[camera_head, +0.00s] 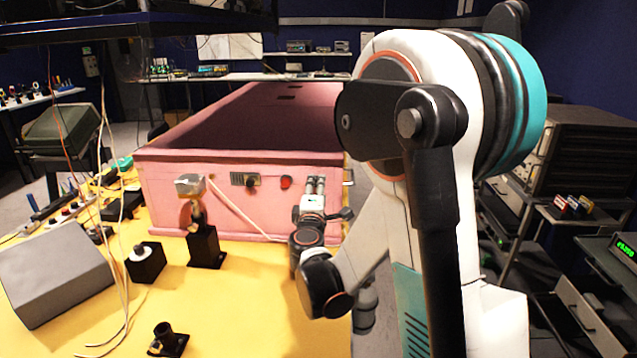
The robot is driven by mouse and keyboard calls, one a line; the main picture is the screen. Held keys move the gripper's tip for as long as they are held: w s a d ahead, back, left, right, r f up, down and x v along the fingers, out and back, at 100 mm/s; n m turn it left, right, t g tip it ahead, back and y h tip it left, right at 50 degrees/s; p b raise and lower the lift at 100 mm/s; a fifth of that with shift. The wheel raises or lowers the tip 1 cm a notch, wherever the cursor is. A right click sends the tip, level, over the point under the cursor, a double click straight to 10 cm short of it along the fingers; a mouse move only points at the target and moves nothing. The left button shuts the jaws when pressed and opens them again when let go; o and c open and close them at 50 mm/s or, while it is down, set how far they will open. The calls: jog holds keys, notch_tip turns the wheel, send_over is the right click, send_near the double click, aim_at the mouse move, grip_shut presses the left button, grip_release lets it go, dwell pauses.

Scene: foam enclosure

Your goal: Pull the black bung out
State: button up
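The pink foam enclosure (160,205) stands at the back of the yellow table, its front face toward me. A small round black piece (251,183), which looks like the black bung, sits at a greenish-grey plate on that front face. A red round piece (286,183) is just right of it. My gripper (316,182) is in front of the right part of the face, to the right of both pieces, fingers pointing at the enclosure. It is apart from the black piece. The fingers look close together, but their gap and any contact with the face are too small to tell.
A metal-topped piece on a black stand (204,246) stands left of my arm, with a pale cable behind it. A black box with a white knob (146,262), a grey box (57,277) and a small black holder (167,341) are further left. Yellow table (250,310) is clear between.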

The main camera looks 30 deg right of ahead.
jog(key=shift+x, duration=1.05)
jog(key=shift+b, duration=0.3)
jog(key=shift+c, duration=0.6)
grip_shut()
jog(key=shift+s+a, duration=0.1)
jog(key=v, duration=0.5)
jog(key=shift+s+a+b, duration=0.2)
jog(key=shift+s+b, duration=0.1)
jog(key=shift+s, duration=0.05)
dwell(0.9)
